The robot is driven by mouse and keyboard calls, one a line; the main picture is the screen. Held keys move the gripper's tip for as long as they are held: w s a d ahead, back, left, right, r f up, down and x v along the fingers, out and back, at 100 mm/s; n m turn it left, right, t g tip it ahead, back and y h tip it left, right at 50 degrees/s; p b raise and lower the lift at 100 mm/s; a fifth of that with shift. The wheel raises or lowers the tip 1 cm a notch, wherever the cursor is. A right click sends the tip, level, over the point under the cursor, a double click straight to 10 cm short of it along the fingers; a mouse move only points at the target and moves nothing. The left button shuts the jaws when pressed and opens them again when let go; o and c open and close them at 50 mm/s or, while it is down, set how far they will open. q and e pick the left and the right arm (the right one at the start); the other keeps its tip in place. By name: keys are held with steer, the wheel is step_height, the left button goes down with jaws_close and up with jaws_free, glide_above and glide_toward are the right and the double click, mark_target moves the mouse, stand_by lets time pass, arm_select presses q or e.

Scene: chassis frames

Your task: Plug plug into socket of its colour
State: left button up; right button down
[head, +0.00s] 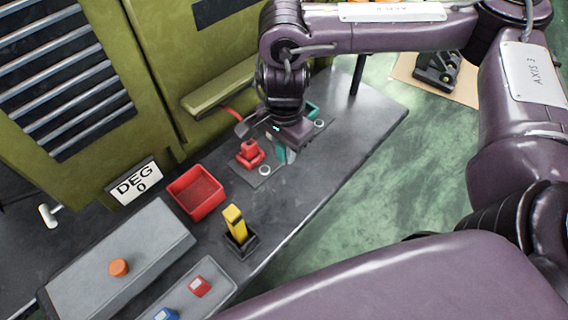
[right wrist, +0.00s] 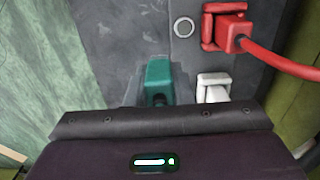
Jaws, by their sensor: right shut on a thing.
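My right gripper (head: 284,150) points down over the socket plate (head: 266,178) on the bench and is shut on a teal plug (head: 281,155). The teal plug (right wrist: 158,78) also shows in the right wrist view, beyond the gripper's dark edge. A red plug (head: 249,147) with a red cable sits in a red socket (head: 250,160) beside it. A white socket (right wrist: 214,88) shows in the right wrist view, right of the teal plug. A teal part (head: 313,108), perhaps a socket, is partly hidden behind the gripper. My left gripper is not in view.
A yellow plug-like piece (head: 234,219) stands in a black holder (head: 242,245). A red bin (head: 196,192) is nearby. A grey box with an orange button (head: 119,267) and a tray with red (head: 200,286) and blue pieces are at lower left. A green cabinet backs the bench.

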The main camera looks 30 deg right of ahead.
mark_target(284, 172)
steer(key=shift+f+b, duration=0.5)
steer(key=shift+f, duration=1.95)
steer(key=shift+f, duration=0.2)
steer(key=c, duration=1.3)
jaws_free()
steer(key=shift+o, duration=0.2)
steer(key=shift+r, duration=0.1)
